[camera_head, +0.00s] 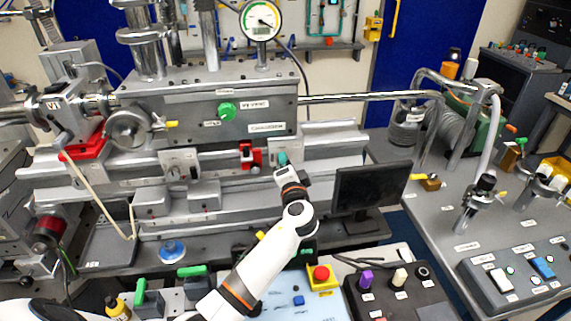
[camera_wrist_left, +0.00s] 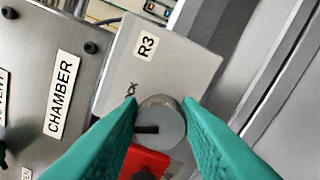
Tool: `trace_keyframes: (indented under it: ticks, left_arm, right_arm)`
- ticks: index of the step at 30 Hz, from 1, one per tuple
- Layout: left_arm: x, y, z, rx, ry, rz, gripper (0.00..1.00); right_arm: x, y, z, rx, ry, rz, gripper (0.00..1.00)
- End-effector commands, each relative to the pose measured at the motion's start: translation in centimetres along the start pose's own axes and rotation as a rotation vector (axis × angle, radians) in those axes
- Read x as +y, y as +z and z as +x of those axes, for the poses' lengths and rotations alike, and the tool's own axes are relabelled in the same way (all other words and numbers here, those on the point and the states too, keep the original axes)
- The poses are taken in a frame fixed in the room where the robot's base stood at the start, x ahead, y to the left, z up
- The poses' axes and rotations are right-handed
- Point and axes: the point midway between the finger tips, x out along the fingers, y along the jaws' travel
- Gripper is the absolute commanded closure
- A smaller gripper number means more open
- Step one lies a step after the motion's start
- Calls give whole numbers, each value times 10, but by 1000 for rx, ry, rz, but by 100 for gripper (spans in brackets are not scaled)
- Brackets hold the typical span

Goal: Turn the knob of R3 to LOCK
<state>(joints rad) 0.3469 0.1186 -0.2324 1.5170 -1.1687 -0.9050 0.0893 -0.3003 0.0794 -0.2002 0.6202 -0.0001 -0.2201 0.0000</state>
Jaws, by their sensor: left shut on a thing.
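The R3 plate (camera_wrist_left: 180,62) is light grey, with its R3 label near the top in the left wrist view. Its round grey knob (camera_wrist_left: 163,112) sits low on the plate, with a black pointer mark directed to the left of that picture. Lettering ending in "OCK" shows above the knob, partly hidden by a finger. My left gripper (camera_head: 282,159) has teal fingers and reaches the front of the grey machine. In the left wrist view the fingers (camera_wrist_left: 160,104) are shut on the knob from both sides. In the head view the gripper hides the knob. My right gripper is not in view.
A red part (camera_wrist_left: 148,160) lies just below the knob. A panel labelled CHAMBER (camera_wrist_left: 62,95) stands beside the plate. A dark monitor (camera_head: 370,190) stands right of my left arm. A red-and-yellow emergency button (camera_head: 321,274) and a control box (camera_head: 400,295) lie nearer.

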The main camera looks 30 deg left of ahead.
Motion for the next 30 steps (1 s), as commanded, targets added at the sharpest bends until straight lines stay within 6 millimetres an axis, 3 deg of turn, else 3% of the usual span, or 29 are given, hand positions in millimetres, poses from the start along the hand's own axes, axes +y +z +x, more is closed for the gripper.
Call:
trace_keyframes:
  ticks: [15,30]
  left_arm:
    - [-2,-1,0,1,-1,360,92]
    - [-3,-1,0,0,-1,437,92]
  right_arm:
    - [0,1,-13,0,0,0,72]
    - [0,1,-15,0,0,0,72]
